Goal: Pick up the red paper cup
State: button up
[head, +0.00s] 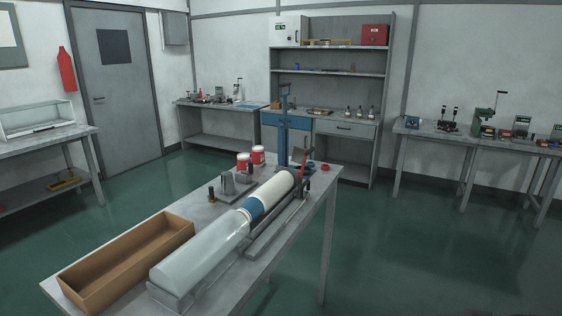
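Two red-and-white, cup-like containers stand side by side toward the back of the near table (205,212). One is the left container (243,162); the other is the right container (258,156). I cannot tell which of these, if any, is the red paper cup. My gripper is not in view.
A clear tube (198,254) and a white roller (270,194) with a blue band run along the table. An open brown box (180,227) lies front left. A blue post (283,140) rises behind. Green floor (410,260) is free at right.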

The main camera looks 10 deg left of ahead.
aim_at(258, 156)
jog(key=i+l+u, duration=0.1)
jog(key=i+u, duration=0.3)
jog(key=i+l+u, duration=0.15)
jog(key=u, duration=0.3)
jog(key=i+l+u, duration=0.5)
jog(key=l+u, duration=0.15)
jog(key=u, duration=0.15)
jog(key=i+l+u, duration=0.15)
jog(key=l+u, duration=0.25)
